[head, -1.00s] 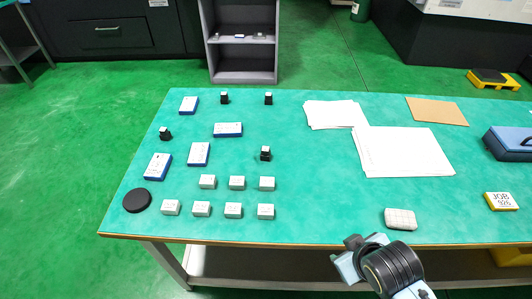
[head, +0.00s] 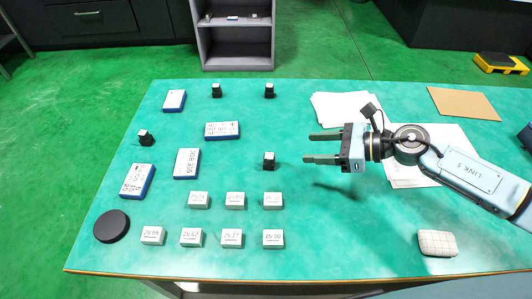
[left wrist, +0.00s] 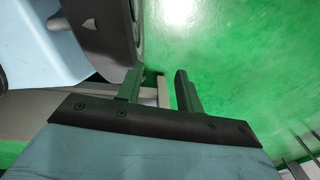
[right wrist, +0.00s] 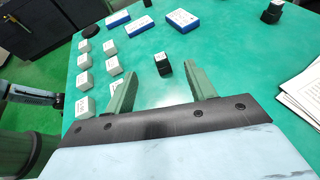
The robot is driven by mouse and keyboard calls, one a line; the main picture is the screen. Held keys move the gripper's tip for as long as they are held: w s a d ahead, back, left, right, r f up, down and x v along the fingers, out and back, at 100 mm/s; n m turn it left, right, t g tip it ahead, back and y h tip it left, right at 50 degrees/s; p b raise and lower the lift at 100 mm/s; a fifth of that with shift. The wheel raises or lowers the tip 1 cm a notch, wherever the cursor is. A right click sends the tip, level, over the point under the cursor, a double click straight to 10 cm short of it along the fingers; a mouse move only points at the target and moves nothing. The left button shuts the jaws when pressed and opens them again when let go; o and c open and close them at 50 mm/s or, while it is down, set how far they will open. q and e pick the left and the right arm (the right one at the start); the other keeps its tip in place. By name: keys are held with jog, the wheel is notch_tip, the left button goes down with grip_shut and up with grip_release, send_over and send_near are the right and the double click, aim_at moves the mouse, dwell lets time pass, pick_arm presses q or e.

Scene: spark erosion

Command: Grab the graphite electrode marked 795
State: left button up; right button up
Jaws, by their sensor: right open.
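Several small black electrodes with pale tops stand on the green table: two at the back (head: 216,91) (head: 269,91), one at the left (head: 146,138) and one near the middle (head: 269,162). Their markings are too small to read, so I cannot tell which is 795. My right gripper (head: 308,148) is open and empty above the table, its fingers pointing left toward the middle electrode. In the right wrist view that electrode (right wrist: 163,65) appears just beyond and between the fingertips, apart from them. My left gripper (left wrist: 160,80) is open and empty, over the green floor, off the table.
Several white labelled blocks (head: 232,238) stand in rows at the front left. Blue-edged white boxes (head: 187,163) and a black disc (head: 111,226) lie at the left. Paper sheets (head: 345,107) lie behind and under my right arm. A pale checked block (head: 437,243) sits at front right.

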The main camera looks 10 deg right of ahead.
aim_at(269, 160)
jog(key=f, duration=0.1)
jog(key=f+b, duration=0.2)
jog(key=shift+d+n, duration=0.3)
jog(key=shift+s+a, duration=0.15)
jog(key=shift+s, duration=0.05)
jog(key=shift+w+a+f, duration=0.1)
jog(key=shift+a+f, duration=0.05)
jog(key=shift+a, duration=0.2)
jog(key=x, duration=0.7)
jog(key=shift+w+f, duration=0.15)
jog(key=x, duration=0.4)
jog(key=shift+a+f+b, duration=0.15)
jog(key=shift+f+b, duration=0.2)
jog(key=shift+b, duration=0.05)
jog(key=shift+a+f, duration=0.15)
jog(key=shift+a, duration=0.2)
jog(key=c, duration=1.1)
pick_arm(q)
jog(key=shift+w+a+f, duration=0.35)
jog(key=shift+a+f, duration=0.05)
jog(key=shift+f, duration=0.2)
jog(key=shift+w+a+f, duration=0.3)
jog(key=shift+a+f, duration=0.1)
jog(key=shift+f, duration=0.15)
jog(key=shift+w, duration=0.1)
